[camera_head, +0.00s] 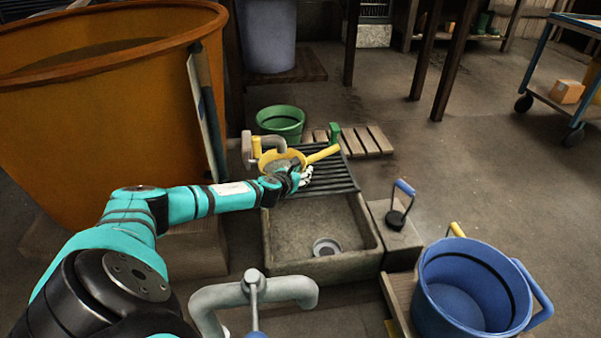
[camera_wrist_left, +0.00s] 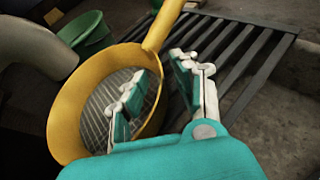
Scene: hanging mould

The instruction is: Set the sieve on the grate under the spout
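The yellow sieve (camera_head: 268,157) is at the left end of the dark slatted grate (camera_head: 330,178), its bowl under the mouth of the grey spout (camera_head: 271,142). Its handle points right. In the left wrist view the sieve (camera_wrist_left: 68,105) shows its mesh, and the grate (camera_wrist_left: 245,60) lies beside and beyond it. I cannot tell whether its base rests flat on the grate. My left gripper (camera_head: 300,176) is at the sieve's near right rim. Its fingers (camera_wrist_left: 160,68) are apart, one over the bowl, one outside the rim. My right gripper is out of view.
A stone basin (camera_head: 310,225) lies in front of the grate. A green bucket (camera_head: 281,120) and wooden slats (camera_head: 367,140) are behind. A large orange vat (camera_head: 100,110) stands left. A blue bucket (camera_head: 440,300) and another grey pipe (camera_head: 300,290) are near the front.

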